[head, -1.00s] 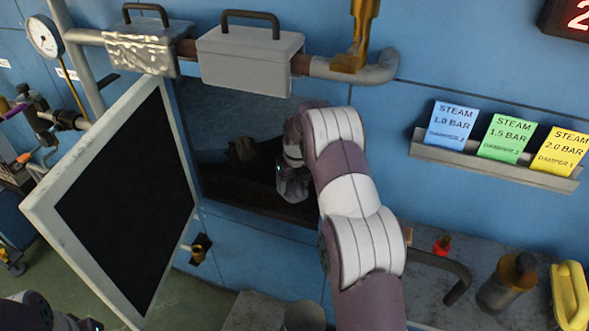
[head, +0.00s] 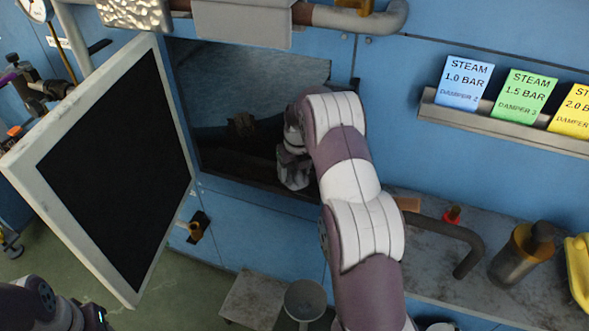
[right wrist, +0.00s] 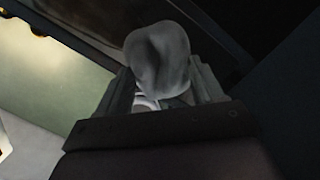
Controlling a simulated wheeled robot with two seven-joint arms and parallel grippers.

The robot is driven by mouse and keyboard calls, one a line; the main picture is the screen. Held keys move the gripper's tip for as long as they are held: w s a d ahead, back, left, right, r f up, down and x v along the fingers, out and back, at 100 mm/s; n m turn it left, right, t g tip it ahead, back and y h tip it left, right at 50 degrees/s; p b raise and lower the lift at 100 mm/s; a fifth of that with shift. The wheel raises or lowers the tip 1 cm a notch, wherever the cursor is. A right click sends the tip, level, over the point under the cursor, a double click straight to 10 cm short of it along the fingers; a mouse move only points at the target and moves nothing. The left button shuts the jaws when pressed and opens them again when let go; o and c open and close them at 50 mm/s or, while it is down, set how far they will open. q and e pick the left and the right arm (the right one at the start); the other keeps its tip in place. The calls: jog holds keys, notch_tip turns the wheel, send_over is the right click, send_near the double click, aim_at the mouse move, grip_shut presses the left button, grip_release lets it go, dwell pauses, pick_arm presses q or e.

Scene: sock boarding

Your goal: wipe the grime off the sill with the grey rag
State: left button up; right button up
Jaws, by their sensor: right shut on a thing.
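My right arm reaches into the dark opening in the blue wall, and my right gripper (head: 293,172) is at the opening's lower right. In the right wrist view my right gripper (right wrist: 165,95) is shut on a crumpled grey rag (right wrist: 158,58), which bulges out beyond the fingers. The sill (head: 240,178) is the dark brownish lower edge of the opening, partly hidden by the gripper and arm. I cannot make out separate grime on it, nor whether the rag touches it. My left arm shows at the lower left; its gripper fingers are not clear.
A white-framed dark door (head: 122,170) stands open left of the opening. A brown lump (head: 242,128) lies inside. A grey bench (head: 425,265) at the right holds a bent pipe, a bottle (head: 520,255) and a yellow object. A small stool (head: 305,300) stands below.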

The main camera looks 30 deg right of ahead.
jog(key=shift+f+b, duration=0.35)
jog(key=shift+f, duration=0.6)
dwell(0.3)
